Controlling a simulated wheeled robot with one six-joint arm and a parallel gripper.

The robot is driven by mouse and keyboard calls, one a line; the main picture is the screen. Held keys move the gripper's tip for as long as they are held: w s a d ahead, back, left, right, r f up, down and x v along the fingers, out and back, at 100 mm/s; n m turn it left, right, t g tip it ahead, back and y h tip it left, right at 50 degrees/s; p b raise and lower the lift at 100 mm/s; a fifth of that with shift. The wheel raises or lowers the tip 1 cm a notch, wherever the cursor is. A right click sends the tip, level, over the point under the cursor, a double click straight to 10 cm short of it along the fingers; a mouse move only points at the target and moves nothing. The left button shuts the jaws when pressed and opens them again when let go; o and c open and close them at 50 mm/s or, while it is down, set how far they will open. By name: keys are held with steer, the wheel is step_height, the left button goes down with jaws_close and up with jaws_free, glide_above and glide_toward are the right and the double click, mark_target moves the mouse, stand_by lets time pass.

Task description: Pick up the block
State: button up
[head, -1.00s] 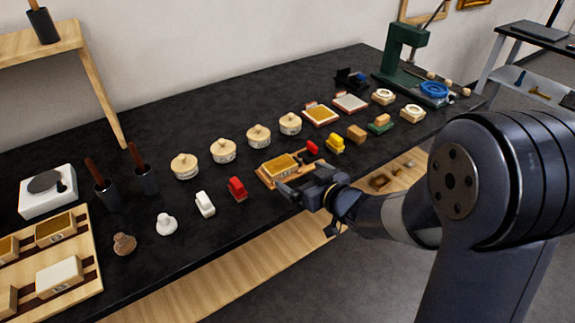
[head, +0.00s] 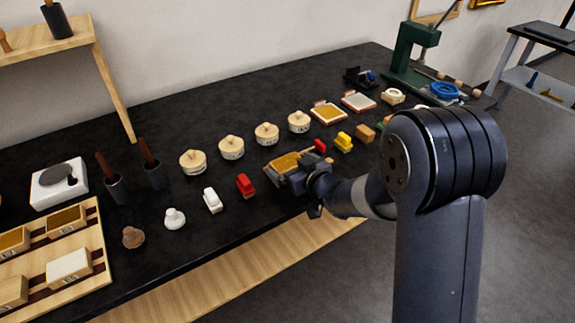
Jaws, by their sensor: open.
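Several small blocks stand in a row on the black table, and I cannot tell which one the task means. There is a white block (head: 212,200), a red block (head: 245,185), another red block (head: 320,146), a yellow block (head: 343,142) and a tan block (head: 364,133). My gripper (head: 281,180) is open, low at the front of a wooden tray (head: 272,168) with a golden-brown filling. It hides part of that tray. It is right of the nearer red block and apart from it. Whether anything lies between the fingers is hidden.
Several lidded cream pots (head: 231,147) stand behind the blocks. A white knob-like piece (head: 174,219) and a brown one (head: 133,237) stand at the left. A green press (head: 410,55) stands at the back right. My arm hides the table's right front.

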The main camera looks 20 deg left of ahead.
steer(key=shift+c, duration=0.4)
steer(key=c, duration=0.9)
steer(key=shift+r, duration=0.1)
